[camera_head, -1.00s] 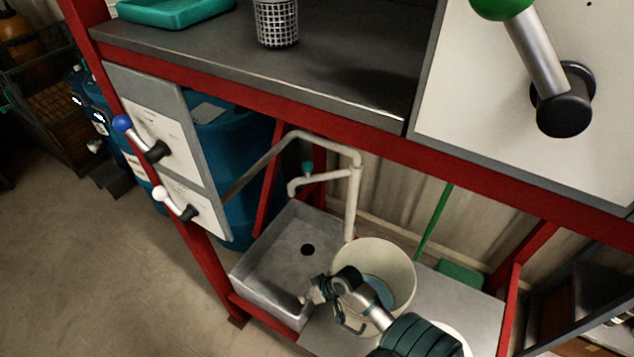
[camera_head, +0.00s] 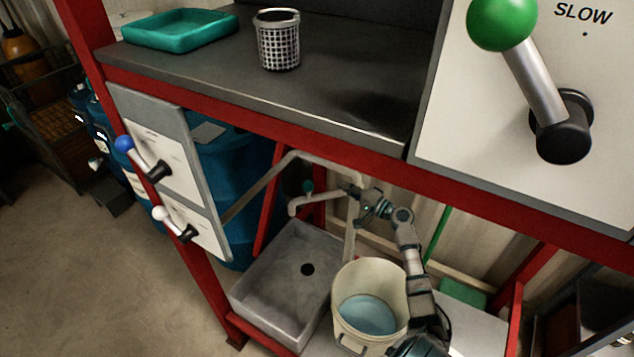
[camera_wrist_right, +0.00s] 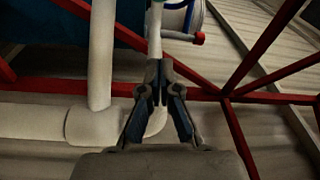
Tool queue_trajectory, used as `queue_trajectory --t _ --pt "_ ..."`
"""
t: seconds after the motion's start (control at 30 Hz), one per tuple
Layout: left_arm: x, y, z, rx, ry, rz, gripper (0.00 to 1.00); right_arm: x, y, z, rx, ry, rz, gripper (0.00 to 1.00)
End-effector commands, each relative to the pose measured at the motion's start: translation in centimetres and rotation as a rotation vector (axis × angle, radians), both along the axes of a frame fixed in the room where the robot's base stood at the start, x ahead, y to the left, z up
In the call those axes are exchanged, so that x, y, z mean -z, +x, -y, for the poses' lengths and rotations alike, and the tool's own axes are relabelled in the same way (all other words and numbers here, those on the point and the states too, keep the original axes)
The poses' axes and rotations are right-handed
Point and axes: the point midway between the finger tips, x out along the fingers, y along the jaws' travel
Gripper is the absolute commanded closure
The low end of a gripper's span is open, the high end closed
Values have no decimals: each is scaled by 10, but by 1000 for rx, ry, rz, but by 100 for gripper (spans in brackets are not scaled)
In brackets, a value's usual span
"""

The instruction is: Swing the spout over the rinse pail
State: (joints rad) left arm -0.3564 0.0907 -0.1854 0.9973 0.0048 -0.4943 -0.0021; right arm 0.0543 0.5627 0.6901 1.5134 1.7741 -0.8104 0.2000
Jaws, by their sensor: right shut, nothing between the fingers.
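The pale spout (camera_head: 306,202) comes off the upright pipe and points left, its bent end over the grey sink (camera_head: 270,292). The cream rinse pail (camera_head: 345,327) stands right of the sink with blue liquid inside. My right gripper (camera_head: 346,189) is shut and empty, at the upright pipe just right of the spout and above the pail. In the wrist view the right gripper's fingertips (camera_wrist_right: 160,68) are together in front of a pale pipe; I cannot tell whether they touch it. My left gripper is not in view.
A red frame carries a dark bench (camera_head: 350,90) above, with a teal tray (camera_head: 180,30) and a mesh basket (camera_head: 278,42). A lever with a green ball (camera_head: 502,20) stands at right. A panel with two levers (camera_head: 165,165) is at left. A blue drum (camera_head: 235,180) stands behind it.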

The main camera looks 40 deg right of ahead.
Motion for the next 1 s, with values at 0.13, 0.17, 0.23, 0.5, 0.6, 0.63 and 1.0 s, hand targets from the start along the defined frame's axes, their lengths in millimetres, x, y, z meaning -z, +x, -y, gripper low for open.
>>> queue_trajectory --t 0.13,0.17,0.23,0.5,0.6,0.63,1.0 --pt "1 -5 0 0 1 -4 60 -2 13 -1 -1 1 1 100" --pt "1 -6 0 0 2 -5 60 -2 18 -2 -1 1 2 100" --pt "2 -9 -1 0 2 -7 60 -3 31 -4 -1 0 1 100" --pt "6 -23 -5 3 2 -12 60 -8 84 -13 -1 0 2 100" --pt "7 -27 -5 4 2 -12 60 -8 101 -17 -2 -1 0 100" --pt "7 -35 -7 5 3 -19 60 -6 96 -22 -3 -2 -3 100" --pt "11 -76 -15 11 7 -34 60 1 80 -48 -3 -2 -1 100"
